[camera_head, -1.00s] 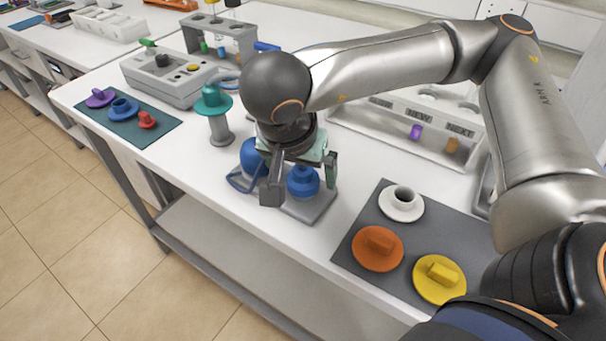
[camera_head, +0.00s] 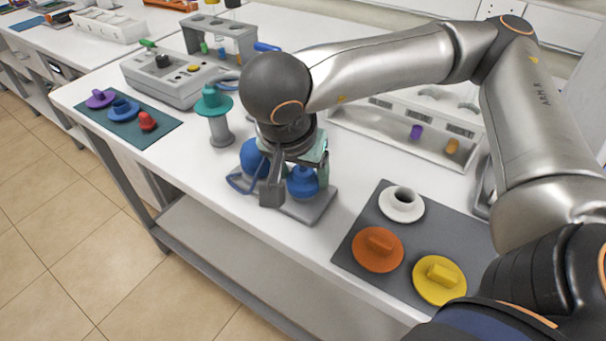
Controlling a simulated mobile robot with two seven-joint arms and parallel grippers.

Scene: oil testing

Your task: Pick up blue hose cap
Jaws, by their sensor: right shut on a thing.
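The blue hose cap (camera_head: 303,184) sits at the grey base plate (camera_head: 309,211) near the front edge of the white table. My right gripper (camera_head: 296,186) reaches down over it, with one finger on each side, and is shut on it. The gripper's wrist hides the cap's top, and I cannot tell whether it is clear of the plate. A larger blue part (camera_head: 253,158) with a blue loop stands just left of the gripper, partly hidden. My left gripper is not in view.
A teal cap on a grey stand (camera_head: 220,130) is close on the left. A teal mat (camera_head: 166,137) holds purple, blue and red caps. A dark mat (camera_head: 347,249) at right holds white, orange and yellow caps. A grey rack (camera_head: 390,137) stands behind.

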